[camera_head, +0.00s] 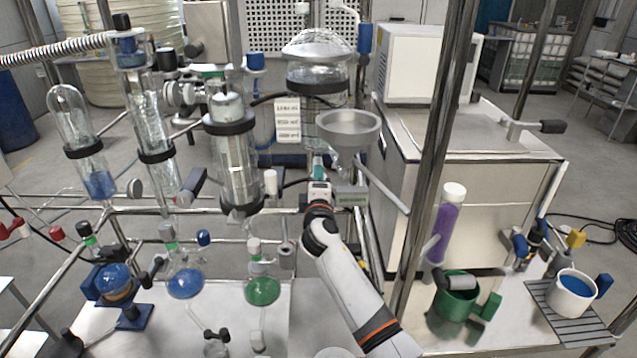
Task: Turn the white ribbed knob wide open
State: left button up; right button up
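A small white knob-like cylinder (270,182) stands beside the lower part of the central glass column (238,165). It is too small for me to see ribs, so I cannot be sure it is the white ribbed knob. My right arm comes up from the bottom middle. Its gripper (318,172) points away from me, just below the grey funnel (350,130) and to the right of the white cylinder, with a visible gap between them. The fingers are small and partly hidden by the wrist, so their opening is unclear. My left gripper is not in view.
Metal frame bars and an upright post (436,150) stand close around my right arm. Flasks with blue (186,284) and green liquid (262,291) stand at front left.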

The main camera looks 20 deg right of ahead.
jog(key=p+v, duration=0.2)
jog(key=v, duration=0.3)
dwell(0.4)
dwell(0.6)
